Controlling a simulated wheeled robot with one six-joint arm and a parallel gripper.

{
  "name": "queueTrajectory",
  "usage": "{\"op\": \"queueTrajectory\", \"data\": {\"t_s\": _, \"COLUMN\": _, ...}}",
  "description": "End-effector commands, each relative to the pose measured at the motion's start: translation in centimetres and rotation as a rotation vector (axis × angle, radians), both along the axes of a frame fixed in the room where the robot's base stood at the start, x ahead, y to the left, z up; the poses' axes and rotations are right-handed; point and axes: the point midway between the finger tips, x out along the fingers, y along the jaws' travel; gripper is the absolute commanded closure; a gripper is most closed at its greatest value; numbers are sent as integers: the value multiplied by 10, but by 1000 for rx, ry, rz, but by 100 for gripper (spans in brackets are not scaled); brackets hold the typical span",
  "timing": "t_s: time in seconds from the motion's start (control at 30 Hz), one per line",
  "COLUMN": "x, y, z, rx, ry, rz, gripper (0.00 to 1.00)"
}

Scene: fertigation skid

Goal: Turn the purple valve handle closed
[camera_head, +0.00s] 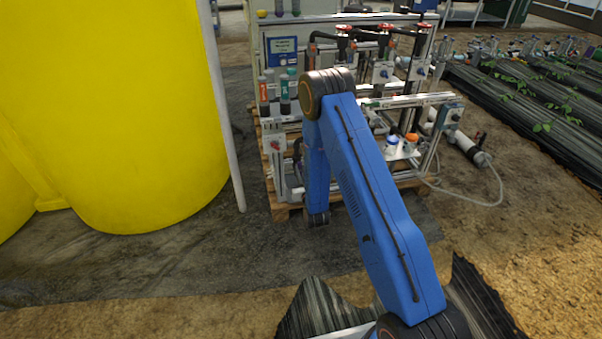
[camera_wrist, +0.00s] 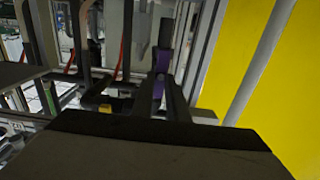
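In the wrist view the purple valve handle (camera_wrist: 162,60) stands upright just past my fingertips, and a lower purple part shows in the narrow gap between the fingers. My gripper (camera_wrist: 162,82) reaches to it with one dark finger on each side. I cannot tell whether the fingers press on the handle or stand slightly apart from it. The valve body below is hidden by the fingers and the dark gripper body. In the head view my blue arm reaches down in front of the skid (camera_head: 290,190), and neither the gripper nor the purple handle can be made out.
A large yellow tank (camera_head: 120,120) stands left of the skid, with a pale upright pole (camera_head: 222,110) between them. Skid pipes and red-handled valves (camera_head: 384,28) lie behind and right of my arm. A grey frame post (camera_wrist: 205,45) stands close right of the handle. Front ground is open.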

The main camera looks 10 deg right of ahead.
Motion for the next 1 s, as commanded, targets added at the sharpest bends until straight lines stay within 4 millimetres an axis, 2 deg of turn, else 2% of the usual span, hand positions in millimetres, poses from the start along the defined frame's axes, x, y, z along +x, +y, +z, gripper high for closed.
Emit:
{"op": "queueTrajectory", "data": {"t_s": 0.47, "x": 0, "y": -1, "z": 0, "rx": 72, "ry": 0, "rz": 0, "gripper": 100}}
{"op": "queueTrajectory", "data": {"t_s": 1.0, "x": 0, "y": -4, "z": -1, "rx": 526, "ry": 0, "rz": 0, "gripper": 100}}
